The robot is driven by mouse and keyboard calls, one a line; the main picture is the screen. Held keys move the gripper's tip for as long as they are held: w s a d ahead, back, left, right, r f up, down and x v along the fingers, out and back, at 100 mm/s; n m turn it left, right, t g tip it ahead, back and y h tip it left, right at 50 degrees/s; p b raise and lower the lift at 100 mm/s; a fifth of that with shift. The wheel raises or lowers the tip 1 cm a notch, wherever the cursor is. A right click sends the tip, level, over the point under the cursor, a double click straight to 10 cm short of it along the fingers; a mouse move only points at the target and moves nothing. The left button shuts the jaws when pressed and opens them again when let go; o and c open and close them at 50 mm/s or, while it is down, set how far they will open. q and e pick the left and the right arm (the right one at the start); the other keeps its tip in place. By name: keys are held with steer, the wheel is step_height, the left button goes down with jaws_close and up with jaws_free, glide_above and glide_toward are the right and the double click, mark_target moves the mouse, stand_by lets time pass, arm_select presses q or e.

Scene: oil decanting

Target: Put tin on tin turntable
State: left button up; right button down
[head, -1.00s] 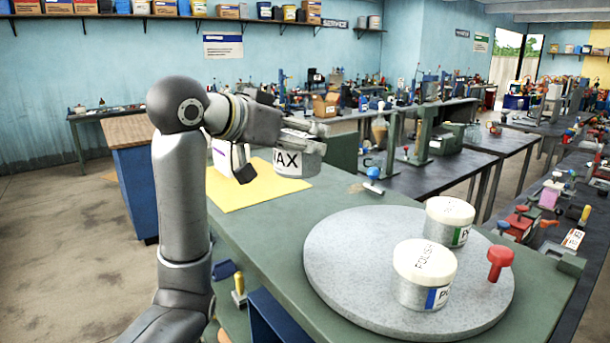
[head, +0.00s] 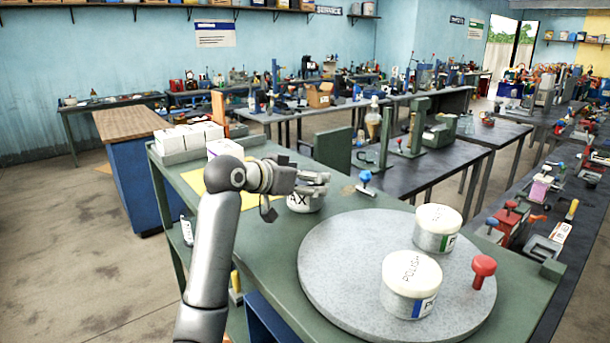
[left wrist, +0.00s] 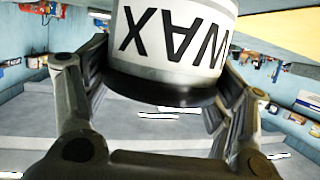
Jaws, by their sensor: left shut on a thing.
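My left gripper (head: 322,182) is shut on a white and grey tin marked WAX (head: 303,204). In the left wrist view, the WAX tin (left wrist: 175,40) fills the top middle, with a finger on each side. The round grey turntable (head: 335,262) lies on the green bench. In the head view, the WAX tin appears by its far left rim; its height above the bench is hard to tell. Two tins stand upright on the turntable: one marked POLISH with a blue label patch (head: 410,285), and one with a green patch (head: 437,228). My right gripper is not in view.
A red knob (head: 483,268) stands at the turntable's right side. White boxes (head: 190,135) stand at the green bench's far left end, near a yellow sheet (head: 190,181). The turntable's left and front part is bare.

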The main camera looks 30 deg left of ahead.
arm_select(q)
steer(key=shift+s, duration=0.1)
steer(key=shift+f, duration=0.2)
steer(key=o, duration=1.3)
